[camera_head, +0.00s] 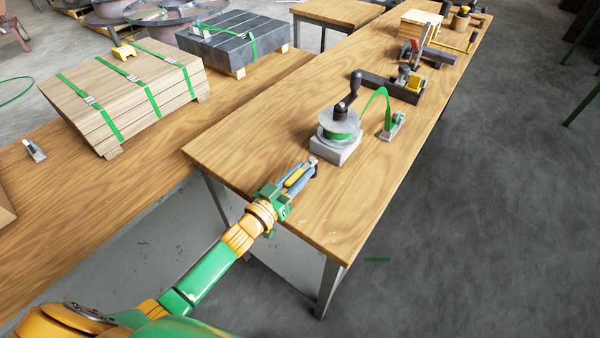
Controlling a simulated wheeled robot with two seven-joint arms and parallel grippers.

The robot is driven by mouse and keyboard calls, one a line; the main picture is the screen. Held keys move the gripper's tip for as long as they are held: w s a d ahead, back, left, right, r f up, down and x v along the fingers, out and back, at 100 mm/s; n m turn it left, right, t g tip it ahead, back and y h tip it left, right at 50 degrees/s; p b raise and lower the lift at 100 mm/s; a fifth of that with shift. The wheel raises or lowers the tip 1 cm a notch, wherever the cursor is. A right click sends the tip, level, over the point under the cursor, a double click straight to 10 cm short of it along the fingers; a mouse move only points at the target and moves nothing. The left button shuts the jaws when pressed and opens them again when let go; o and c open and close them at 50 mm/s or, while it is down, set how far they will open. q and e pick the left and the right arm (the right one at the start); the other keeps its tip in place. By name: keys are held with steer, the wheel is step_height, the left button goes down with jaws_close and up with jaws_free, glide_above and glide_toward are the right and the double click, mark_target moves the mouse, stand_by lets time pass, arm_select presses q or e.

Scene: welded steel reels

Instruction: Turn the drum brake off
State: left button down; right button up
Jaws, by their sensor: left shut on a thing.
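The drum (340,128), a pale grey reel wound with green strap, sits on a light grey block base (336,151) on the wooden bench. A black crank handle (349,93) stands up from its top. My left gripper (312,166) is at the front-left corner of this base. Its fingers are shut on a small part there, which looks like the brake lever (312,160); the fingers hide most of it, so its setting cannot be told. My right gripper is out of view.
Green strap arches from the drum to a small metal strap tool (392,127) on its right. A dark tool with a yellow part (414,82) lies farther back. Strapped planks (128,90) stand on the left bench. The bench's near end (330,225) is clear.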

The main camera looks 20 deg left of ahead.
arm_select(q)
steer(key=shift+w+a+f+m+g+h+b, duration=0.15)
steer(key=shift+a+m+g+h+b, duration=0.2)
steer(key=shift+m+g+h+b, duration=0.45)
steer(key=shift+w+a+m+h, duration=0.15)
steer(key=shift+m+h, duration=0.15)
steer(key=shift+h, duration=0.3)
steer(key=shift+a+m+g+h+b, duration=0.15)
steer(key=shift+m+g+h+b, duration=0.2)
steer(key=shift+h, duration=0.35)
steer(key=c, duration=0.7)
jaws_free()
